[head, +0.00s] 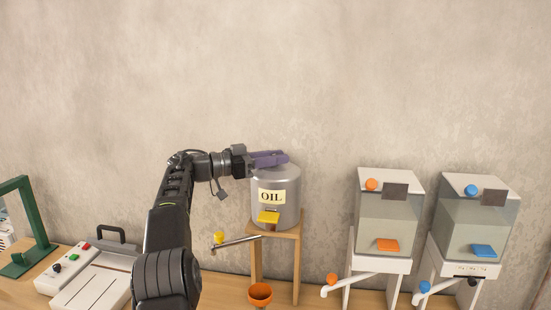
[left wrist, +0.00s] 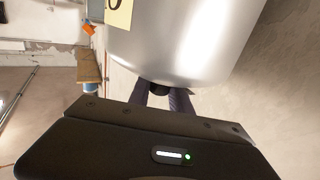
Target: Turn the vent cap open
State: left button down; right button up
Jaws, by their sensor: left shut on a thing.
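The grey metal oil drum (head: 289,208) with a yellow "OIL" label stands on a small wooden stand. My left gripper (head: 284,158) reaches in from the left, its purple fingers level at the top of the drum. In the left wrist view the fingers (left wrist: 165,95) are closed around a small dark piece (left wrist: 159,88) at the drum's (left wrist: 185,40) edge. It appears to be the vent cap, mostly hidden by the fingers. How far it is turned cannot be seen. My right gripper is not in view.
The wooden stand (head: 254,255) holds the drum, with a yellow-ended spout (head: 235,243) low in front and an orange funnel cup (head: 260,293) below. Two clear tanks (head: 389,222) (head: 476,225) stand at right. A white control box (head: 86,277) and green frame (head: 38,222) are at left.

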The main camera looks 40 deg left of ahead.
pick_arm(q)
jog(key=shift+r+h, duration=0.15)
jog(key=shift+h, duration=0.15)
jog(key=c, duration=1.2)
grip_release()
jog(key=shift+v, duration=3.95)
